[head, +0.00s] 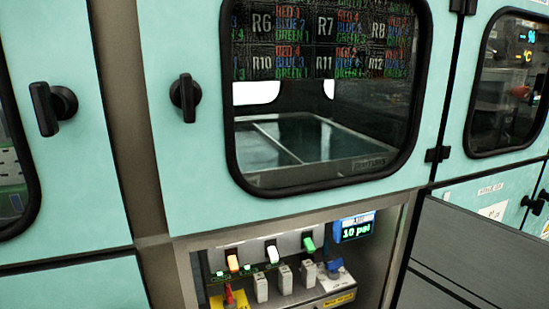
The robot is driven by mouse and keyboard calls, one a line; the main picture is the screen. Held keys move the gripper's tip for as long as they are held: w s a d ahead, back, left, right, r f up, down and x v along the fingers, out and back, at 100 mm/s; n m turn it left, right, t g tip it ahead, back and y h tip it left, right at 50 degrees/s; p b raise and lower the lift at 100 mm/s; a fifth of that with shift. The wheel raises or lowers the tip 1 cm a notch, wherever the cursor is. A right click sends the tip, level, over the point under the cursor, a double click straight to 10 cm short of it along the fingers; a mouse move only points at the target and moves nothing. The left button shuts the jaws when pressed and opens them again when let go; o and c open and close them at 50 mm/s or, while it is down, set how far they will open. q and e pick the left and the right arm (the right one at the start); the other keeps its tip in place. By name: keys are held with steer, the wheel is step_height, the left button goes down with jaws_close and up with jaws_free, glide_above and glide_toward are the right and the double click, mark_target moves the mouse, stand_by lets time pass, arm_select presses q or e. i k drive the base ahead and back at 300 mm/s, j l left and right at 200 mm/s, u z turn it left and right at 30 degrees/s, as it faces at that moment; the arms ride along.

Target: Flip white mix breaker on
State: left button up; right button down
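A recessed control panel (300,240) sits in the lower middle of the head view, below a teal cabinet door. Its upper row holds an orange-lit switch (233,263), a white switch (272,254) in the middle and a green switch (309,244) on the right. The labels are too small to read, so I cannot confirm which is the mix breaker. The white switch appears tilted, but I cannot tell whether it is on or off. Neither of my grippers is in view, and nothing touches the panel.
Below the switches are a red lever (229,294), several grey-white blocks (285,279) and a blue knob (334,266). A black door handle (185,97) juts out above. A grey surface (460,260) lies at right. The space before the panel looks clear.

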mark_target(273, 256)
steer(key=i+z, duration=0.3)
steer(key=z, duration=0.2)
steer(key=i+j+z, duration=0.1)
steer(key=i+z, duration=0.2)
steer(key=z, duration=0.15)
